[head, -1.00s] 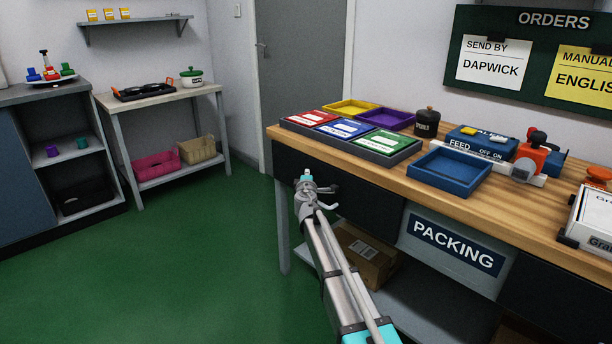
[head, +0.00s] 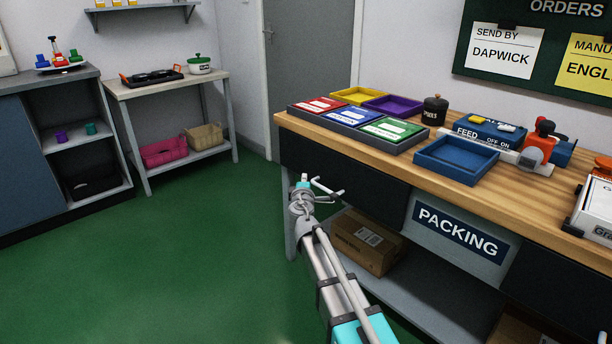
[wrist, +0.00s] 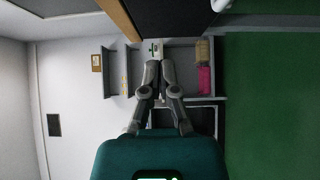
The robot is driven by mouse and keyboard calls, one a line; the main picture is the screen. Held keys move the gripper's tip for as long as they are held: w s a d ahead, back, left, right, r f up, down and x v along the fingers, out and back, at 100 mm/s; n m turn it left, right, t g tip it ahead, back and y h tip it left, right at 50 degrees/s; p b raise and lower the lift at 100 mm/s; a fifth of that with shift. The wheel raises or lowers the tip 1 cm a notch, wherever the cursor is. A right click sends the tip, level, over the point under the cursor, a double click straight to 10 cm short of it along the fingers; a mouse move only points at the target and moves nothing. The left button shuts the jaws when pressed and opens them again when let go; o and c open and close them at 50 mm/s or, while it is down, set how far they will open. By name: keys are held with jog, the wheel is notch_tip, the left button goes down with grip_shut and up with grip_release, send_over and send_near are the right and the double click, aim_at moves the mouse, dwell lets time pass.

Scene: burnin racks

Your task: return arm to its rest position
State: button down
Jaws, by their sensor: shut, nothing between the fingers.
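My arm reaches up from the bottom of the head view, in front of the packing bench (head: 540,197). My gripper (head: 338,190) is at its end, just below and in front of the bench's left edge, over the green floor. In the wrist view my gripper (wrist: 162,66) has its fingers closed together, with nothing held between them. The wrist picture is turned on its side.
The bench carries red, blue and green trays (head: 345,130), an empty blue tray (head: 456,160) and a dark pot (head: 435,110). A cardboard box (head: 366,242) sits on its lower shelf. A side table (head: 142,88) stands at the back left. Green floor lies clear between.

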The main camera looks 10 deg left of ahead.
jog(key=shift+s, duration=0.15)
jog(key=m+g+h+p, duration=0.1)
jog(key=m+g+h, duration=0.7)
jog(key=m, duration=0.5)
send_near(384, 223)
jog(key=x, duration=0.4)
jog(key=shift+d+f, duration=0.15)
jog(key=shift+f, duration=0.1)
jog(key=s+d+f+m+g+y, duration=0.2)
jog(key=s+d+f+m+g, duration=0.3)
jog(key=s, duration=0.5)
jog(key=s+f+m+g+y+p, duration=0.15)
jog(key=s+g+y, duration=0.3)
jog(key=s, duration=0.65)
notch_tip(384, 223, up, 36)
jog(key=p, duration=3.7)
jog(key=shift+a+r+p, duration=0.2)
jog(key=shift+p, duration=0.15)
jog(key=shift+s+n+g, duration=0.15)
jog(key=shift+n+g, duration=0.1)
